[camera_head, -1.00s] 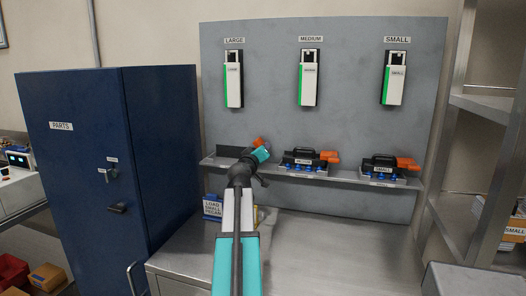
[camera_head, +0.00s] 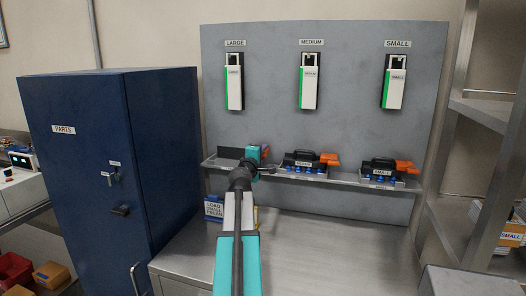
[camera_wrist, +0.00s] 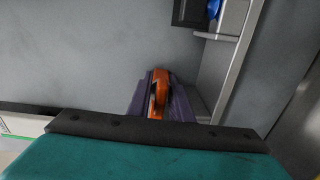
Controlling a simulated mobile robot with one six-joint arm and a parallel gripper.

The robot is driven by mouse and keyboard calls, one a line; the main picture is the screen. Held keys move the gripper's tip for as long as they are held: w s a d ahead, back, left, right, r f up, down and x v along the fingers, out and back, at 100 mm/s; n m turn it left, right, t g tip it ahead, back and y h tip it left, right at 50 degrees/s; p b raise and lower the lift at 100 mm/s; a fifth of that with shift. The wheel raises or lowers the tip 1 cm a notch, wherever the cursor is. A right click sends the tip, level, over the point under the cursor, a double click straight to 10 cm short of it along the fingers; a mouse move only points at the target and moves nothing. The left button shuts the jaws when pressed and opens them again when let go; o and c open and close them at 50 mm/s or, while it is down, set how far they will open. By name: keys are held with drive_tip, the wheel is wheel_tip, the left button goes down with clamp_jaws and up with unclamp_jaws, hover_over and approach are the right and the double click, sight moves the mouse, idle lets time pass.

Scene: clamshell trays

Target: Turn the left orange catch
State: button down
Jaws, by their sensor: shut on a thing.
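My gripper (camera_head: 256,152) is at the left end of the shelf, in front of the leftmost tray spot. It is shut on an orange catch (camera_wrist: 158,90), which shows upright in the wrist view between purple-grey sides. Only a sliver of this orange catch (camera_head: 265,148) shows in the head view, right of my teal gripper end. My teal gripper body and its dark bar fill the bottom of the wrist view and hide the lower part of the grip. My arm covers much of the spot; a dark upright panel (camera_head: 230,156) shows to its left.
The medium tray (camera_head: 304,164) and the small tray (camera_head: 381,172) stand to the right on the shelf (camera_head: 338,179), each with orange parts at its right. Three labelled white-and-green devices hang above on the grey panel (camera_head: 270,75). A blue cabinet (camera_head: 95,170) stands at left. The bench (camera_head: 310,240) is mostly clear.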

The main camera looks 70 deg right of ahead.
drive_tip(key=shift+n, duration=0.3)
drive_tip(key=c, duration=1.8)
unclamp_jaws()
drive_tip(key=shift+c, duration=0.2)
drive_tip(key=shift+a, duration=0.1)
drive_tip(key=a+b, duration=0.1)
drive_tip(key=a, duration=1.2)
drive_tip(key=shift+s+a+b, duration=0.3)
drive_tip(key=shift+s+b, duration=0.05)
drive_tip(key=shift+s, duration=0.05)
